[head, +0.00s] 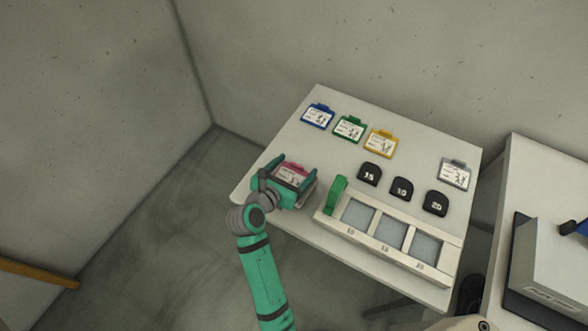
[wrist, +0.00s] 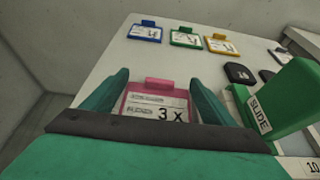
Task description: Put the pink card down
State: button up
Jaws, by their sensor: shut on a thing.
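The pink card (head: 291,174) is a small clipboard-like card with a white label. In the head view it is between the fingers of my gripper (head: 287,180), at the left front part of the white table (head: 340,106). In the wrist view the pink card (wrist: 157,103) shows a label reading "3 x" and a pink tab at its far edge. My gripper (wrist: 158,98) is shut on it, with a green finger along each side. I cannot tell whether the card touches the table.
Blue (head: 318,116), green (head: 349,128) and yellow (head: 380,143) cards lie in a row at the back; a grey card (head: 455,174) lies right. Black blocks (head: 401,188) stand behind a tray (head: 325,217) with three windows. A green "SLIDE" piece (wrist: 280,103) stands close right of my gripper.

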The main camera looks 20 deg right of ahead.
jog(key=shift+a+f, duration=0.2)
jog(key=shift+f, duration=0.25)
jog(key=shift+w+f, duration=0.1)
jog(key=shift+f, duration=0.05)
jog(key=shift+f, duration=0.3)
